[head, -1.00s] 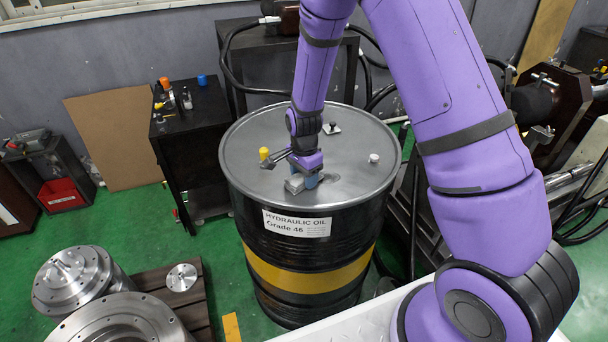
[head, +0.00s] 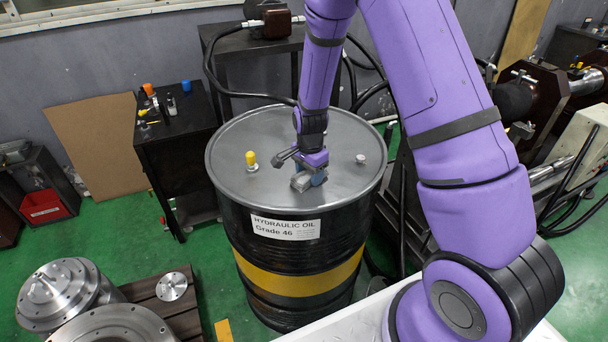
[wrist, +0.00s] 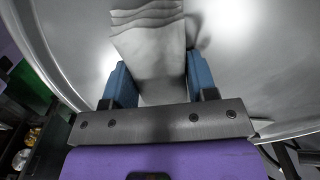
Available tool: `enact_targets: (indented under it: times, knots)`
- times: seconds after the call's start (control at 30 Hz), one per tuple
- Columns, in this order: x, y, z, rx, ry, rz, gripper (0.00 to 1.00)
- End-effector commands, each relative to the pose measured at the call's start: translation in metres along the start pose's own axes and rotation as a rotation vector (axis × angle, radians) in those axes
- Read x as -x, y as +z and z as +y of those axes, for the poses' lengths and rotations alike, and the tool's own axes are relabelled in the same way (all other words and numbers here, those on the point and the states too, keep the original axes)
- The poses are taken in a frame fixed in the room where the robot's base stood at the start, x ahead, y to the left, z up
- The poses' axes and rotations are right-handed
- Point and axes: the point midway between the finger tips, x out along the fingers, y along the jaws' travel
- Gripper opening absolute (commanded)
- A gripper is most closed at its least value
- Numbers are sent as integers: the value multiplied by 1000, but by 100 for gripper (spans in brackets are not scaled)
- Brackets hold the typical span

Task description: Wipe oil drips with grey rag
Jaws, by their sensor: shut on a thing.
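The grey rag (wrist: 152,50) is folded in layers and lies between the two blue fingers of my gripper (wrist: 155,85) in the wrist view. My gripper is shut on it. In the head view my gripper (head: 308,181) is low over the grey lid of the oil drum (head: 235,185), near the front of the lid, with a bit of grey rag (head: 300,182) showing at its tip. I cannot tell how firmly the rag touches the lid. I can make out no clear oil drips; a dark patch (wrist: 204,40) beside the rag may be shadow or oil.
A yellow-topped fitting (head: 251,160) stands left on the lid and a pale cap (head: 361,158) right. A black cabinet (head: 180,150) with small items is behind left. Metal flanges (head: 65,290) lie front left. Black hoses hang near the drum's right side.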

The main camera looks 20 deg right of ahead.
Motion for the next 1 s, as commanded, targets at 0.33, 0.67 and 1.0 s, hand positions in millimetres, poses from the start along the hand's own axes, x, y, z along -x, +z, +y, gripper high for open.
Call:
enact_targets:
  times: [0.33, 0.67, 1.0]
  knots:
    - [-2, -20, 8, -1, 1, 0, 26]
    - [-2, -37, 14, -4, 3, 0, 26]
    - [0, -56, 21, -1, 2, 0, 26]
